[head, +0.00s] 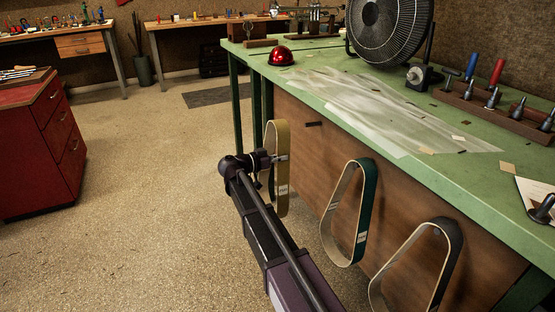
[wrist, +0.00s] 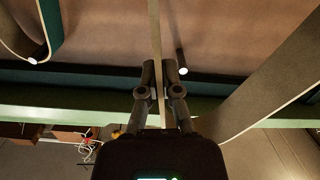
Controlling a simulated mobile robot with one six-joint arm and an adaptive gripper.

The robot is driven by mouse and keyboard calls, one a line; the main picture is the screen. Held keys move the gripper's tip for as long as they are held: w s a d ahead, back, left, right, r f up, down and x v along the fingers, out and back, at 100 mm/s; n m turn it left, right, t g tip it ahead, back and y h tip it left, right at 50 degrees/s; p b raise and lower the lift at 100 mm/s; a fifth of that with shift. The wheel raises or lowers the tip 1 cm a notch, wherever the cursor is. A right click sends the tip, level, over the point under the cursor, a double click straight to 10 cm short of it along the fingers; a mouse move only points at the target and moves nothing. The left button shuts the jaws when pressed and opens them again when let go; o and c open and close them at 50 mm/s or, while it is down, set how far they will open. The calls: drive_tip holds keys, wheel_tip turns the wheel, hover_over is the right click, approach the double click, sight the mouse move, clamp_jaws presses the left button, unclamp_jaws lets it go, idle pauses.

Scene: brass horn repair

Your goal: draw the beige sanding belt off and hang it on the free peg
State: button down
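The beige sanding belt (head: 281,180) is a long upright loop at the left end of the bench's brown panel. My gripper (head: 282,158) is at its side. In the wrist view, my gripper (wrist: 160,88) has its fingers closed on one thin edge-on strand of the beige belt (wrist: 156,35). The belt's other strand runs wide along the right. A dark peg (head: 313,124) sticks out of the panel, looking bare, right of and apart from the belt. In the wrist view a white-tipped peg (wrist: 183,69) shows between the belt's strands, just right of my fingertips.
A dark green belt (head: 365,215) and a dark grey belt (head: 447,262) hang on the panel further right. The green bench top (head: 455,160) overhangs them, with a fan (head: 390,30) and tools on it. The floor left of my arm is clear up to a red cabinet (head: 45,145).

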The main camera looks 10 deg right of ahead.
drive_tip(key=shift+s+f+b+x, duration=0.15)
drive_tip(key=shift+b+x, duration=0.2)
drive_tip(key=shift+x, duration=1.95)
drive_tip(key=shift+f+b+x, duration=0.2)
drive_tip(key=shift+b+x, duration=0.15)
drive_tip(key=shift+x, duration=1.9)
drive_tip(key=shift+s+f+b+x, duration=0.15)
drive_tip(key=shift+b+x, duration=0.2)
drive_tip(key=shift+x, duration=1.95)
drive_tip(key=shift+w, duration=0.15)
drive_tip(key=shift+f+b, duration=0.5)
drive_tip(key=c, duration=0.7)
unclamp_jaws()
drive_tip(key=shift+c, duration=0.3)
drive_tip(key=v, duration=0.8)
drive_tip(key=shift+p, duration=0.35)
